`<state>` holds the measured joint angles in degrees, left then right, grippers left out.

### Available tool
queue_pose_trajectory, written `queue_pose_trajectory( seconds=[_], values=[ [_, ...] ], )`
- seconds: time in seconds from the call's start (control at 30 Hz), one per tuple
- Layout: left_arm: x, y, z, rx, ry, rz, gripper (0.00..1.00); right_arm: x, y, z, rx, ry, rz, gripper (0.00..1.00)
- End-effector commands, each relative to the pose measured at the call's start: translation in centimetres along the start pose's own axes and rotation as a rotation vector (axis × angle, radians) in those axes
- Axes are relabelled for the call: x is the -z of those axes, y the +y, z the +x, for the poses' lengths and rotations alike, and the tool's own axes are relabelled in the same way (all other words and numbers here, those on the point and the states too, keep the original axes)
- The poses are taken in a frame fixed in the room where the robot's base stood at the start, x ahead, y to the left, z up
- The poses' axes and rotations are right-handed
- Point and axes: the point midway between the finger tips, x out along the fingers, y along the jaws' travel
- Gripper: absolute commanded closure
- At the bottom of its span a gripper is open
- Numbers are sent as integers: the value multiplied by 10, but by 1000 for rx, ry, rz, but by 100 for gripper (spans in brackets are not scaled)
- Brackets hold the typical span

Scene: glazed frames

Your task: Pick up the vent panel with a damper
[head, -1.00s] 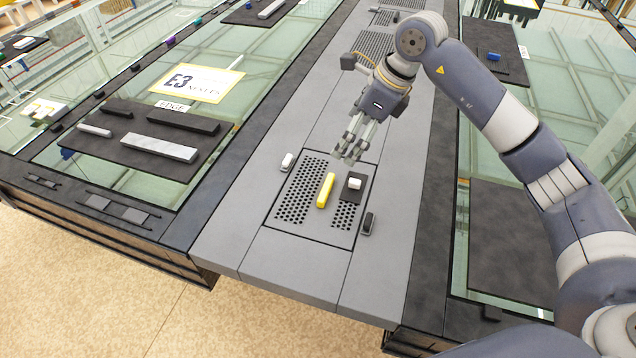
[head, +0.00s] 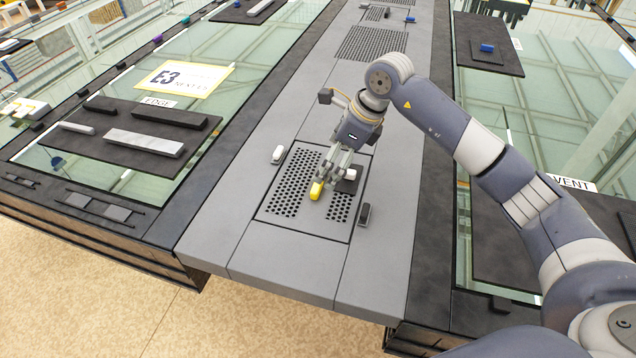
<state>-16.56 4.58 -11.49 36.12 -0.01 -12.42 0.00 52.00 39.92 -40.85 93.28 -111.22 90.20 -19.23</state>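The vent panel (head: 283,209) is a grey perforated plate lying flat in an outlined bay of the grey walkway, in the lower middle of the head view. A yellow bar handle (head: 316,191) stands on it. Right of the bar is a small white block (head: 350,174) on a black base, which looks like the damper. My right gripper (head: 329,180) points down over the far part of the yellow bar, its fingers apart and hiding that part. Whether the fingers touch the bar cannot be seen. My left gripper is not in view.
A white latch (head: 277,154) and a dark latch (head: 364,214) sit beside the panel. Glazed frames flank the walkway; the left one carries dark and grey bars (head: 143,142) and an E3 sign (head: 185,79). More perforated panels (head: 370,43) lie farther along.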

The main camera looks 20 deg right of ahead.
Motion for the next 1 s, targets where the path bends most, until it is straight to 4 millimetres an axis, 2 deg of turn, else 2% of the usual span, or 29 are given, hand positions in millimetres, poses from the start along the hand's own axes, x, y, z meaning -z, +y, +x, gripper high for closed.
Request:
queue_pose_trajectory(
  seconds=[0.17, 0.3, 0.43, 0.7, 0.73, 0.77, 0.97, 1.0],
  values=[
    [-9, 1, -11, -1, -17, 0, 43, -3, 2, 12, -4, 1, 1, 0],
    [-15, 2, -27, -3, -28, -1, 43, -6, 5, 33, -5, 1, 2, 0],
    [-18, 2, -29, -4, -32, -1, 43, -5, 3, 50, -2, 0, 1, 0],
    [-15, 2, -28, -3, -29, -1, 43, -4, 2, 56, 2, 0, 0, 0],
    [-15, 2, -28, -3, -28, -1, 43, -4, 2, 56, 2, 0, 0, 2],
    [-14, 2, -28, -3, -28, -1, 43, -4, 2, 56, 2, 0, 0, 9],
    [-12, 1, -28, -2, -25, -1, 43, -4, 2, 56, 1, 0, 0, 54],
    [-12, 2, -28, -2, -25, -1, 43, -4, 2, 56, 1, 0, 0, 56]
  ],
)
